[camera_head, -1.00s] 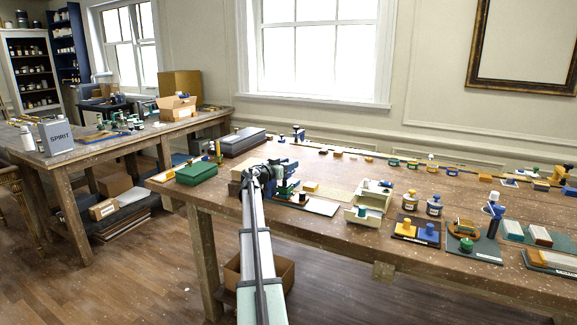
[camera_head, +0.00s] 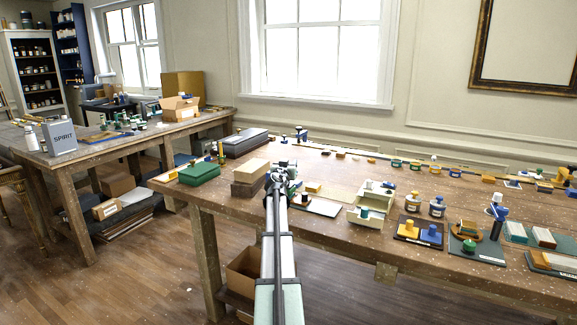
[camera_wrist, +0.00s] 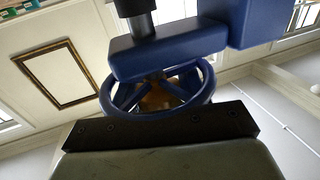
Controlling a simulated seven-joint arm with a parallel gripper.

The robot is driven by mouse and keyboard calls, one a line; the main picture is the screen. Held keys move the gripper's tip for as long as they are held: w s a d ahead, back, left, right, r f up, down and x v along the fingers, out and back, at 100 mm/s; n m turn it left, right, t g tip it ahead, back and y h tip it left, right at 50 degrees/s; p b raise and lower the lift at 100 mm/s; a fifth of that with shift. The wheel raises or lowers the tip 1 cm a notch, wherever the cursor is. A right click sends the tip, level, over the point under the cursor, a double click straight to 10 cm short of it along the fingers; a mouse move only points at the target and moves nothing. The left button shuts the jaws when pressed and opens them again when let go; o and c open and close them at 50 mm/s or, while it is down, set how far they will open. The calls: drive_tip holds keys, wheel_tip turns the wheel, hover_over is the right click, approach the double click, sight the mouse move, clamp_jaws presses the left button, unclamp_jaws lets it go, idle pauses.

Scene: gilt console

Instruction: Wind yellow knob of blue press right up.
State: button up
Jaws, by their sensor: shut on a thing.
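The blue press (camera_wrist: 172,52) fills the upper middle of the wrist view, with a blue block, a dark rod and a spoked blue wheel (camera_wrist: 116,99). A small yellow-tan part (camera_wrist: 158,97), which looks like the yellow knob, shows between the spokes. My gripper (camera_wrist: 158,128) shows as a dark bar and a grey-green body just below the wheel. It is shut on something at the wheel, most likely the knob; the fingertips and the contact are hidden. In the head view my gripper (camera_head: 281,172) is at the press, which my arm mostly covers.
A stack of boxes (camera_head: 247,181) and a green box (camera_head: 199,173) stand left of my gripper. A cream drawer unit (camera_head: 370,206) and a dark tray with yellow and blue knobs (camera_head: 419,235) stand to the right.

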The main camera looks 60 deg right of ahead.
drive_tip(key=shift+f, duration=0.1)
idle(0.4)
drive_tip(key=o, duration=1)
drive_tip(key=shift+a, duration=0.1)
drive_tip(key=v, duration=1.3)
drive_tip(key=shift+s+a, duration=0.2)
drive_tip(key=shift+a, duration=0.1)
